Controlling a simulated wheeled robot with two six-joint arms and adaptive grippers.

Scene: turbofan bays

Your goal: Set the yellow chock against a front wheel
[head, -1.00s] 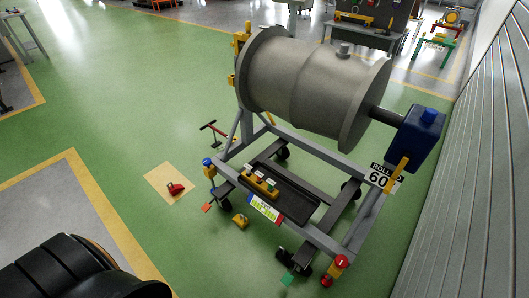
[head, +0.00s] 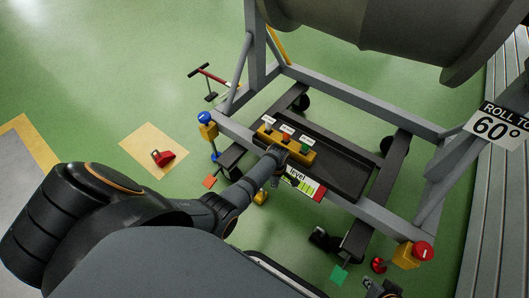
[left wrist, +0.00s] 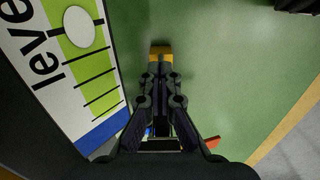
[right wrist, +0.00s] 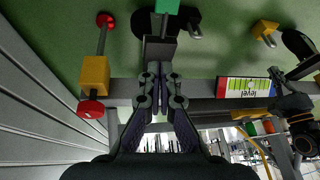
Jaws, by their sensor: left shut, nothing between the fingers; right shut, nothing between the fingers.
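The yellow chock (head: 261,197) sits on the green floor in front of the cart, partly behind my left arm. It also shows in the left wrist view (left wrist: 160,49), just beyond the fingertips. My left gripper (head: 277,178) is shut and empty above the floor by the cart's front edge, apart from the chock; its fingers show in the left wrist view (left wrist: 160,82). My right gripper (right wrist: 160,76) is shut and empty near the cart's right front corner.
The cart frame (head: 320,192) carries a tray with a yellow block and a level sign (head: 304,183). A red chock (head: 163,156) lies on a tan floor patch. A ribbed wall (head: 500,200) stands at right.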

